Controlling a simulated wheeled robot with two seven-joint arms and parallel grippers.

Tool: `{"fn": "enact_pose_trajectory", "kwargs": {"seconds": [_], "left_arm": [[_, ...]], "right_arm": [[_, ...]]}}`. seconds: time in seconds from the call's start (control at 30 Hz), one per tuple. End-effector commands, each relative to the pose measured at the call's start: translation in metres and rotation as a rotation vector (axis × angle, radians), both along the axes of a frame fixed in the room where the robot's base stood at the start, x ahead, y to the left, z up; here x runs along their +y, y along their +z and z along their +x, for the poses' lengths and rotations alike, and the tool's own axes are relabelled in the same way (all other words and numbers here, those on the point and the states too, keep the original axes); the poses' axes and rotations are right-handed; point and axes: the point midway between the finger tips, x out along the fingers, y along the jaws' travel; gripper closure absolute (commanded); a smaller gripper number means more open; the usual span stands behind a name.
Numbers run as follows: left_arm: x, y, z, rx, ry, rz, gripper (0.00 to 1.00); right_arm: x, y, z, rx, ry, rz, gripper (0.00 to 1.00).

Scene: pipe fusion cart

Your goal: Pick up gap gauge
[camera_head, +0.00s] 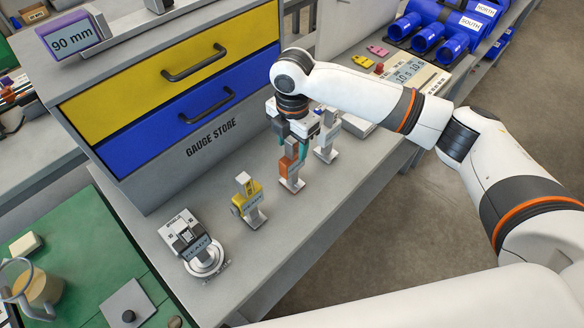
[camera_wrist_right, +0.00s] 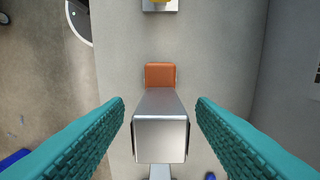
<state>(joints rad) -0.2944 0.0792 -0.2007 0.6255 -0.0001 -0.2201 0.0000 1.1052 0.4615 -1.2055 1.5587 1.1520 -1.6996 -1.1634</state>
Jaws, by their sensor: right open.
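An upright gauge (camera_head: 288,168) with an orange body and a silver foot stands on the grey bench; no label on it tells me whether it is the gap gauge. In the right wrist view its silver block (camera_wrist_right: 160,138) and orange part lie between my teal fingers. My right gripper (camera_head: 293,150) is open over the gauge, with a finger on each side and visible room on both sides. The gripper partly hides the gauge's top. My left gripper is not in view.
A yellow gauge (camera_head: 248,201) and a round-based silver gauge (camera_head: 196,244) stand to the left. A grey gauge (camera_head: 326,143) stands close on the right. The gauge store drawers (camera_head: 190,115) rise behind. Bare bench lies in front.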

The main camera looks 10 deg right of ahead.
Motion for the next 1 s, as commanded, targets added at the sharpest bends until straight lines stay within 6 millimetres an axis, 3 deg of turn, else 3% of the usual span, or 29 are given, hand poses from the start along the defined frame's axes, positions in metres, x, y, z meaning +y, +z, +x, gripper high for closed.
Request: {"fn": "enact_pose_trajectory", "kwargs": {"seconds": [0.03,0.2,0.47,0.77,1.0], "left_arm": [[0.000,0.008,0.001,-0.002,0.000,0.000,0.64],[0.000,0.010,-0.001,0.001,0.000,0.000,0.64],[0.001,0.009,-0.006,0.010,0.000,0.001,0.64],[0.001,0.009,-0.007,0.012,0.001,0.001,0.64],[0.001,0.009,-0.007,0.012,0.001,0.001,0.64]], "right_arm": [[0.001,-0.004,-0.001,0.004,0.001,-0.001,0.49],[0.001,-0.024,-0.001,0.001,0.001,-0.001,0.49],[0.001,-0.028,0.000,-0.001,0.001,0.001,0.49],[0.001,-0.027,0.000,-0.001,0.001,0.000,0.98],[0.001,-0.027,0.000,-0.002,0.001,0.000,1.00]]}}
